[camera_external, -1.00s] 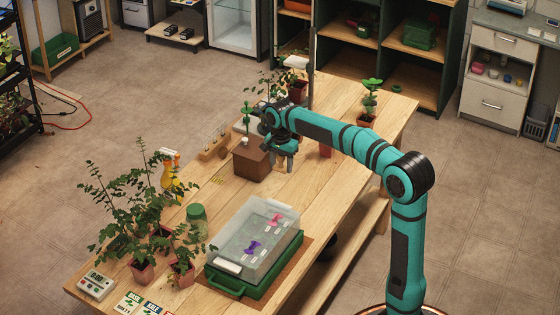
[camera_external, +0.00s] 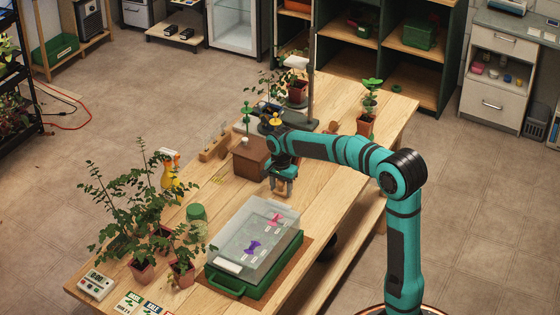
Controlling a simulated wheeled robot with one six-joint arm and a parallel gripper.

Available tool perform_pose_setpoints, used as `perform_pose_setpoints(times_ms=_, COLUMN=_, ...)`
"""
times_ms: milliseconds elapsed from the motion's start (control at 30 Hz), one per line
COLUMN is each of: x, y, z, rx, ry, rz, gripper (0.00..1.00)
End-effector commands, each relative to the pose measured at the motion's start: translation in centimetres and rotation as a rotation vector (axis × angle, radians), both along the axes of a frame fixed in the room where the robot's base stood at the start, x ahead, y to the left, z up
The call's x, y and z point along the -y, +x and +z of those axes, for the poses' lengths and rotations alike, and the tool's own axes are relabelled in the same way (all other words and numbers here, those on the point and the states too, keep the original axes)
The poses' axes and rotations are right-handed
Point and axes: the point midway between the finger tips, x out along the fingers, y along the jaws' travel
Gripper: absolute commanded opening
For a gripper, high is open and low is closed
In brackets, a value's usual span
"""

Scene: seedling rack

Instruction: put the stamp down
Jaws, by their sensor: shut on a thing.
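My gripper (camera_external: 283,187) is in the external view, just in front and to the right of a small brown box (camera_external: 249,160) on the wooden table. Its fingers point down and are shut on a small brownish thing that I take for the stamp (camera_external: 282,188). The fingers hide most of it. I cannot tell whether its underside touches the table.
A clear-lidded case with a green base (camera_external: 241,283) stands in front of my gripper. Potted plants (camera_external: 142,271) and a green-lidded jar (camera_external: 196,213) are at the left. A potted plant (camera_external: 365,123) stands behind my arm. Bare tabletop (camera_external: 232,197) lies left of my gripper.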

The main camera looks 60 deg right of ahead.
Motion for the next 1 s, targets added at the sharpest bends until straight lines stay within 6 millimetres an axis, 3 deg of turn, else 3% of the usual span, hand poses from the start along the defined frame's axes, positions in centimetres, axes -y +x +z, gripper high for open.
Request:
perform_pose_setpoints(times_ms=333, x=0.0, y=0.0, z=-0.3, rx=0.000, ry=0.000, rz=0.000, gripper=0.28)
perform_pose_setpoints(times_ms=367, x=0.0, y=0.0, z=-0.3, rx=0.000, ry=0.000, rz=0.000, gripper=0.54)
perform_pose_setpoints(times_ms=467, x=0.0, y=0.0, z=-0.3, rx=0.000, ry=0.000, rz=0.000, gripper=0.72)
perform_pose_setpoints(times_ms=767, x=0.0, y=0.0, z=-0.2, rx=0.000, ry=0.000, rz=0.000, gripper=0.72)
perform_pose_setpoints(times_ms=1000, x=0.0, y=0.1, z=2.3, rx=0.003, ry=-0.001, rz=0.000, gripper=0.72)
